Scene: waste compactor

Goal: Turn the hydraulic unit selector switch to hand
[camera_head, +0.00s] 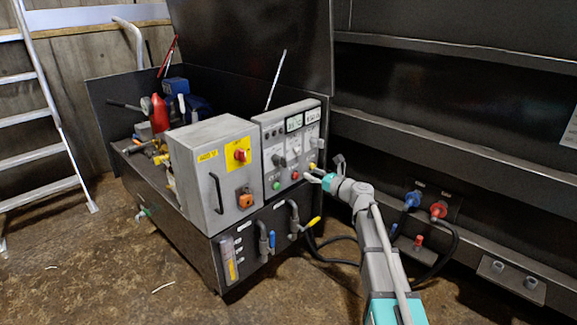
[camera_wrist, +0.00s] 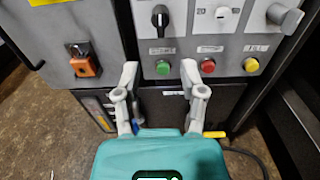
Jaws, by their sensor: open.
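The grey control panel (camera_head: 268,145) on the hydraulic unit carries the switches. In the wrist view, a black selector knob (camera_wrist: 160,17) sits above the green button (camera_wrist: 163,67). A white switch plate (camera_wrist: 222,13) is above the red button (camera_wrist: 208,66), and a grey knob (camera_wrist: 285,18) is above the yellow button (camera_wrist: 251,65). The labels are too small to read, so I cannot tell which is the hydraulic unit selector. My gripper (camera_wrist: 160,76) is open and empty, its fingers below the black knob and either side of the green button. It also shows in the head view (camera_head: 318,178), in front of the panel's lower right.
A grey cabinet (camera_head: 205,190) with a red-on-yellow switch (camera_head: 240,155) stands left of the panel. An orange switch (camera_wrist: 84,65) juts from it. Valve handles (camera_head: 293,215) and hoses (camera_head: 335,238) lie below the panel. A ladder (camera_head: 30,120) stands at far left.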

